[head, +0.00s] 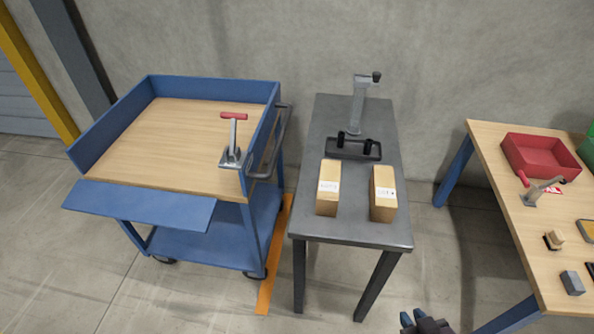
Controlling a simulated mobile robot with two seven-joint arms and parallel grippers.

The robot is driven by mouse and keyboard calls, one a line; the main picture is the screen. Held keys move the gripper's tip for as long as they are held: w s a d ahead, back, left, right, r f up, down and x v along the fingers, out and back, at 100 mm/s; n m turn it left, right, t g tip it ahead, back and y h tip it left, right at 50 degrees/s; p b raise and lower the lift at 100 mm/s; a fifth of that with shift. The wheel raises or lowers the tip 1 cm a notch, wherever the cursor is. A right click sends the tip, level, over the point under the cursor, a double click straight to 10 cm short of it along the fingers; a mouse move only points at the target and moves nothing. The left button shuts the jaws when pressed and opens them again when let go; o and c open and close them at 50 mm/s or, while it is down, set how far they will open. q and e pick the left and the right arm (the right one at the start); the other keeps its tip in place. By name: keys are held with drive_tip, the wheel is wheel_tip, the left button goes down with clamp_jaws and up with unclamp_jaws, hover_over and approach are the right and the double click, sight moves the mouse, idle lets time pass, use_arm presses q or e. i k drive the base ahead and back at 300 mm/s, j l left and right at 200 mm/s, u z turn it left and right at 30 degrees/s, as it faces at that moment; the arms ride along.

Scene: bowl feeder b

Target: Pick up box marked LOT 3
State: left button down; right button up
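Two tan boxes with white labels stand upright on the grey table, side by side and apart. The left box (328,200) and the right box (383,208) each carry small print. The print is too small for me to tell surely which one reads LOT 3. My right gripper (413,317) shows only in part at the bottom edge, in front of the table and well short of both boxes. Whether it is open or shut is unclear. My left gripper is not in view.
The grey table (350,232) also holds a black fixture (353,150) and a grey post with a crank (358,105) behind the boxes. A blue cart (140,204) with a red-handled clamp (233,140) stands left. A wooden bench (500,205) with a red bin (540,158) stands right.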

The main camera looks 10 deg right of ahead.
sight(328, 192)
drive_tip(key=k+l+z, duration=0.1)
drive_tip(key=l+z, duration=0.85)
drive_tip(key=k, duration=0.05)
